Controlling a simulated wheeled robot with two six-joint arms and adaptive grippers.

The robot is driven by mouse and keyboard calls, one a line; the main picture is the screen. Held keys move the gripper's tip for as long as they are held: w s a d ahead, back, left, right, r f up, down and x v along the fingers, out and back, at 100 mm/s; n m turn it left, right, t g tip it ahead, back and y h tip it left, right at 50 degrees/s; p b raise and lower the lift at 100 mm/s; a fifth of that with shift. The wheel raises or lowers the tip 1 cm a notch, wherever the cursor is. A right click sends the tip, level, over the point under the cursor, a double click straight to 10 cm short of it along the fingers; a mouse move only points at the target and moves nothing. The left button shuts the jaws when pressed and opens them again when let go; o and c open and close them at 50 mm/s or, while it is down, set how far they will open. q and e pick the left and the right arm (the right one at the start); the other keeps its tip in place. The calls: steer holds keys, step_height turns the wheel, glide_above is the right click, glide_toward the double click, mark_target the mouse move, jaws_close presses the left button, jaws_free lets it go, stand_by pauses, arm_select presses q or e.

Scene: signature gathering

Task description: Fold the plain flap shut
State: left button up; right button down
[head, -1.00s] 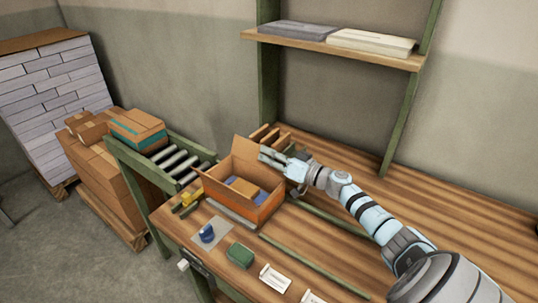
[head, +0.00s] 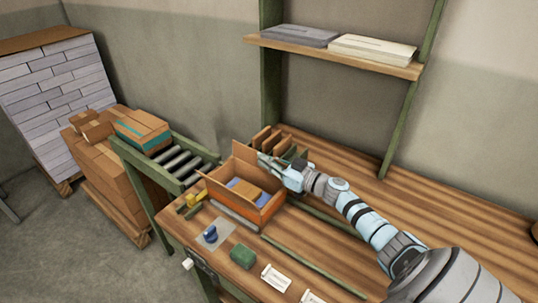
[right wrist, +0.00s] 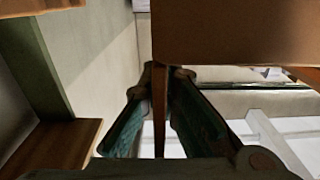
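An open brown cardboard box (head: 262,215) stands on the wooden workbench. Its back flap (head: 244,160) stands upright, and another flap (head: 218,191) sticks out at the left. I cannot tell from any marking which is the plain one. My right gripper (head: 264,162) is at the right end of the upright flap. In the right wrist view its fingers (right wrist: 163,75) close in on both sides of a thin cardboard edge (right wrist: 159,120), seemingly pinching it. A broad brown panel (right wrist: 235,30) fills the top there. My left gripper is out of view.
Inside the box lie a brown packet (head: 246,188) and blue items. A green block (head: 242,256), a blue item (head: 210,234) on a pad and white cards (head: 275,278) lie in front. A roller conveyor (head: 180,164) is left; upright cardboard pieces (head: 270,137) stand behind.

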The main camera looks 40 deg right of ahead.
steer(key=shift+s+a+n+p, duration=0.1)
steer(key=shift+a+n+p, duration=0.25)
steer(key=shift+n, duration=0.75)
steer(key=shift+a, duration=0.1)
steer(key=c, duration=1.8)
jaws_free()
steer(key=shift+c, duration=0.2)
steer(key=shift+s+f, duration=0.1)
steer(key=v, duration=1.1)
steer(key=shift+s, duration=0.35)
